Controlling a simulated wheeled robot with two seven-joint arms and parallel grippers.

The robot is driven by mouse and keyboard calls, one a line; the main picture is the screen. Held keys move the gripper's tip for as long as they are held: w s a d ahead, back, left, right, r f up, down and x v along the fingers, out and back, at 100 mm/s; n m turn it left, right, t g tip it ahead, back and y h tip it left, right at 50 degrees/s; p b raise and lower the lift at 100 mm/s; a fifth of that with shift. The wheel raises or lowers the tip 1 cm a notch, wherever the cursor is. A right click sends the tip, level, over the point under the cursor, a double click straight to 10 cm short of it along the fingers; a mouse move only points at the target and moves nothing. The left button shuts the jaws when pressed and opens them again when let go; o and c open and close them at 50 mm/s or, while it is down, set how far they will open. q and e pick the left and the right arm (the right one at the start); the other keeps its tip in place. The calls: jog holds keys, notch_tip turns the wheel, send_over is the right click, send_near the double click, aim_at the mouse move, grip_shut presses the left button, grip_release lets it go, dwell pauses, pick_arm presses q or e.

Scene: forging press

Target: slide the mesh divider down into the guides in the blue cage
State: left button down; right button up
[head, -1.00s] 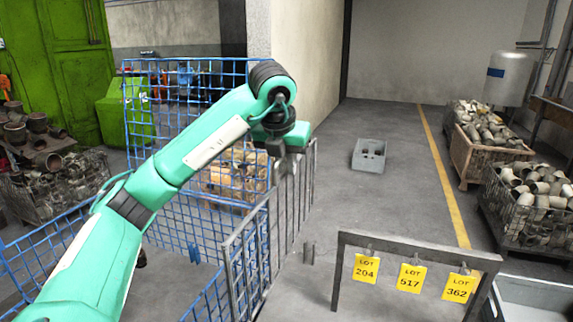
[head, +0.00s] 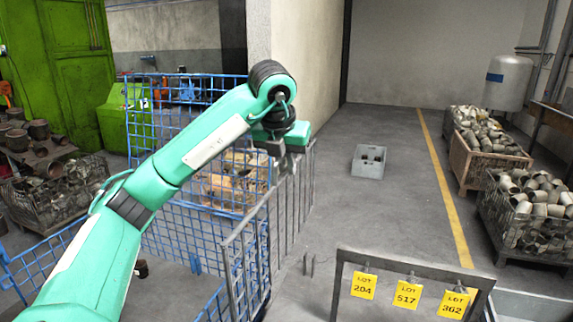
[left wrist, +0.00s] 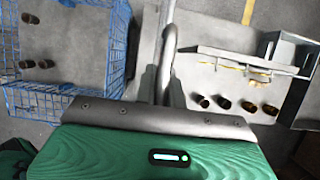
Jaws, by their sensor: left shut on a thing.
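The mesh divider (head: 297,197) is a grey panel of upright bars with a top rail, standing upright in the head view. My left gripper (head: 283,162) is shut on its top rail; the grip also shows in the left wrist view (left wrist: 163,95), around a grey bar. The blue cage (head: 190,150) is an open wire cage to the left of the divider, partly hidden behind my arm. It shows at the left of the left wrist view (left wrist: 62,102). The guides cannot be made out, nor whether the divider's lower edge touches the cage. My right gripper is out of view.
A grey rack with yellow lot tags (head: 407,294) stands at the front right. A grey crate (head: 368,168) sits on the floor behind. Bins of metal parts (head: 487,160) line the right side. Green machinery (head: 62,70) stands at the left.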

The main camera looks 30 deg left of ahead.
pick_arm(q)
jog(key=shift+r+p, duration=0.95)
jog(key=shift+r, duration=0.4)
jog(key=shift+r+p, duration=0.35)
jog(key=shift+r, duration=0.05)
